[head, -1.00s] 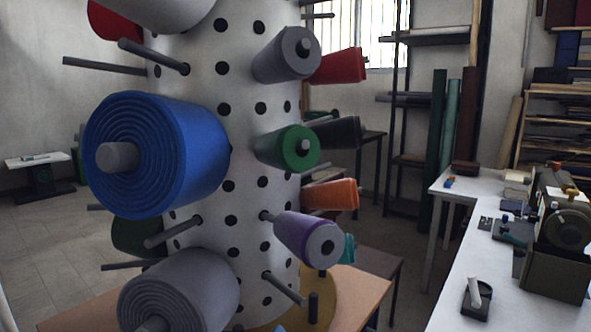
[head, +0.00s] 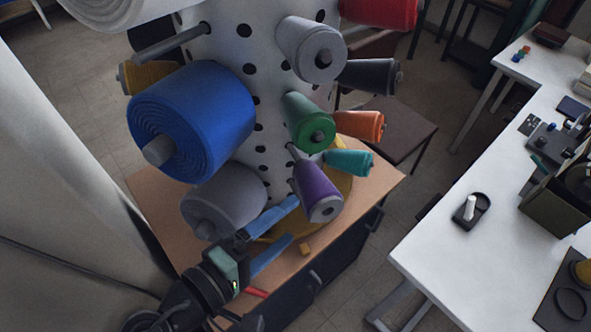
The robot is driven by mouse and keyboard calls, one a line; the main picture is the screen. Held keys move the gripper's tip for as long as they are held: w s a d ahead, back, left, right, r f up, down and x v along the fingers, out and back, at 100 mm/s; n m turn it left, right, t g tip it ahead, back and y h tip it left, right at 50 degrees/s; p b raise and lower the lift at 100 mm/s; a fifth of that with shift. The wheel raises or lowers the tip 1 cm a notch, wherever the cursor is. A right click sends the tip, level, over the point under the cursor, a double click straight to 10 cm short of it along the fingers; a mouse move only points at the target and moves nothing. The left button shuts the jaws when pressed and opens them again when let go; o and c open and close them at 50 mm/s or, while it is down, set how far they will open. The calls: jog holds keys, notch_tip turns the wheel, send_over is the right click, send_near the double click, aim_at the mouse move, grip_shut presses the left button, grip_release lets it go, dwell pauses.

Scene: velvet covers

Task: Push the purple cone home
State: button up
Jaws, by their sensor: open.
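The purple cone (head: 316,186) sits on a peg of the white perforated column (head: 222,38), on its right side. Its wide grey end faces outward and down to the right. A short bit of grey peg seems to show between its narrow end and the column. My gripper (head: 293,219) is open, with two long blue fingers apart and nothing visible between them. It is below and left of the cone, in front of the column's foot. The upper fingertip appears close to the cone; whether they touch I cannot tell.
A green cone (head: 303,122), a teal cone (head: 350,162) and an orange cone (head: 360,126) sit close around. A large blue roll (head: 190,120) and a grey roll (head: 223,200) project at left. The column stands on a wooden-topped cabinet (head: 372,183). A white table (head: 440,240) is at right.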

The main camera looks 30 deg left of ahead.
aim_at(331, 188)
jog(key=shift+w+d+r, duration=0.1)
jog(key=shift+d+r, duration=0.05)
jog(key=shift+r, duration=0.15)
jog(key=p+x, duration=0.3)
jog(key=x, duration=0.9)
jog(key=shift+w+d+f, duration=0.1)
jog(key=shift+w, duration=0.15)
jog(key=c, duration=1.3)
jog(key=shift+w+a+f+b, duration=0.25)
jog(key=shift+w+a+b, duration=0.3)
jog(key=shift+a, duration=0.2)
jog(key=shift+w+a+f+b, duration=0.2)
jog(key=shift+w+a+b, duration=0.35)
jog(key=shift+a, duration=0.25)
jog(key=shift+w+a+f+b, duration=0.25)
jog(key=shift+w+a+b, duration=0.25)
jog(key=shift+a, duration=0.25)
jog(key=o, duration=1.2)
jog(key=shift+c, duration=0.2)
jog(key=shift+o, duration=0.7)
jog(key=shift+w, duration=0.2)
jog(key=shift+r, duration=0.1)
